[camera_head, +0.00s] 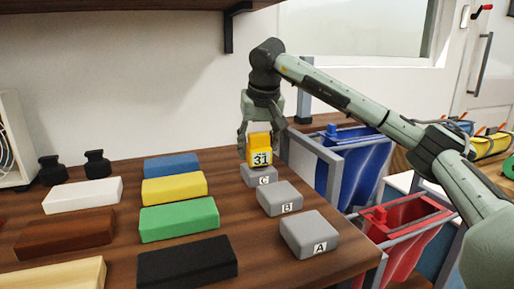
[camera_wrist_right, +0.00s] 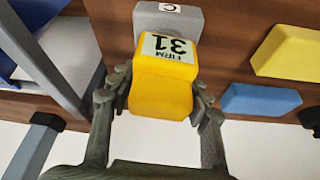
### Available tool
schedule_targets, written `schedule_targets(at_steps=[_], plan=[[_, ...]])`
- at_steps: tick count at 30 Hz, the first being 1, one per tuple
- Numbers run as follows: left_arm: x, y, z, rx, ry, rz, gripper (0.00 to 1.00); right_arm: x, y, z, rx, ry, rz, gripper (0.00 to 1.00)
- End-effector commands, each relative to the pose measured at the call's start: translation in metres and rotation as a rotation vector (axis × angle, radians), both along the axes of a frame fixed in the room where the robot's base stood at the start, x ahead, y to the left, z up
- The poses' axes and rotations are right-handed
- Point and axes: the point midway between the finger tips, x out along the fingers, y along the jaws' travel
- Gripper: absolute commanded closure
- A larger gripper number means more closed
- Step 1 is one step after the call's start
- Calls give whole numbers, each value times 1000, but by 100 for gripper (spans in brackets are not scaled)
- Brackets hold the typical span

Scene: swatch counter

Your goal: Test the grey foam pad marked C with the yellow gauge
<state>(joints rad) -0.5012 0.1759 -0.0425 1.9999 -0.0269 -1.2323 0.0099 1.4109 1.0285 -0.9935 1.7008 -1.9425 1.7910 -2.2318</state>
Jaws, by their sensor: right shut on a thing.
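The grey foam pad marked C (camera_head: 262,180) lies on the brown counter, farthest back in a row of grey pads. It also shows in the right wrist view (camera_wrist_right: 168,20), partly hidden by the gauge. My right gripper (camera_head: 260,140) is shut on the yellow gauge (camera_head: 259,147), one finger on each side. The gauge is upright over pad C and its lower end appears to touch the pad's top. My left gripper is in neither view.
Grey pads B (camera_head: 279,198) and A (camera_head: 309,236) lie in front of C. Blue (camera_head: 172,165), yellow (camera_head: 174,188), green (camera_head: 178,219) and black (camera_head: 187,262) blocks lie to the left. Blue (camera_head: 352,160) and red (camera_head: 405,225) bins stand beyond the counter's right edge.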

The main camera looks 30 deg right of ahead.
Motion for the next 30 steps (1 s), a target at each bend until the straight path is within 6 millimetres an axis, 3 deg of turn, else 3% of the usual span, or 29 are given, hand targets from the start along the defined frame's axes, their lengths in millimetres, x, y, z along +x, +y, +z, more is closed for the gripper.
schedule_targets(at_steps=[20,30], plan=[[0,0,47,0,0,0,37,0,0,52,0,1,1,75],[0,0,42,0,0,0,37,0,0,70,1,0,0,75]])
